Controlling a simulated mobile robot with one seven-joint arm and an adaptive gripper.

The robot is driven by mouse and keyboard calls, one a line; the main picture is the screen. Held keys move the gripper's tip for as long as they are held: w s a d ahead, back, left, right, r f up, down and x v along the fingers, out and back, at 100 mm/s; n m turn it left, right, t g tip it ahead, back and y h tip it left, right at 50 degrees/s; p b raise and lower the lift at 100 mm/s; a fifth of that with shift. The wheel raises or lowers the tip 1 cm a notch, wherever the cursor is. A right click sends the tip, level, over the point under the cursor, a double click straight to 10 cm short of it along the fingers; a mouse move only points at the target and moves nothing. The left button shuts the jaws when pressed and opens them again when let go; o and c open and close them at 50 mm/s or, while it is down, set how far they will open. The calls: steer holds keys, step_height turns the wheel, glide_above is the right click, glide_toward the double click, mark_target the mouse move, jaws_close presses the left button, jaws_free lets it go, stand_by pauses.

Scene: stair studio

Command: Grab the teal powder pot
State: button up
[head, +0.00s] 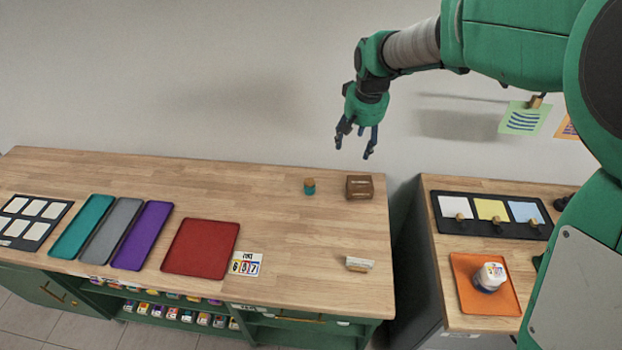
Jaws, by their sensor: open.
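The teal powder pot (309,187) is small and round, with a tan top. It stands upright near the back right of the wooden counter, just left of a brown box. My gripper (354,146) hangs above and behind the counter's back right part, with its fingers pointing down and apart. It is open and empty, higher than the pot and to its right in the head view. Nothing hides the pot.
The brown box (359,187) stands close to the pot's right. A small block (359,264) lies nearer the front. Red (201,247), purple (142,236), grey (111,232) and teal (82,226) trays lie left. A gap separates the right-hand counter with its orange tray (467,290).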

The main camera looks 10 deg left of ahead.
steer(key=w+a+f, duration=0.7)
steer(key=f, duration=0.3)
steer(key=n+g, duration=0.1)
glide_toward(310, 182)
steer(key=r, duration=0.1)
steer(key=shift+r+p, duration=0.15)
steer(key=shift+p, duration=0.2)
steer(key=shift+w+a+f+b, duration=0.1)
steer(key=shift+w+f+b, duration=0.1)
steer(key=shift+f, duration=1.2)
steer(key=shift+w+a+f+b, duration=0.1)
steer(key=shift+w+f, duration=0.1)
steer(key=shift+f, duration=1.25)
steer(key=shift+w+a+f+b, duration=0.1)
steer(key=shift+w+f, duration=0.05)
steer(key=shift+f, duration=1.25)
steer(key=shift+f, duration=0.15)
steer(key=shift+w+a+f+b, duration=0.1)
steer(key=shift+w+f+b, duration=0.15)
steer(key=shift+f, duration=1)
steer(key=shift+w+f+b, duration=0.1)
steer(key=shift+w+f, duration=0.1)
steer(key=shift+f, duration=1)
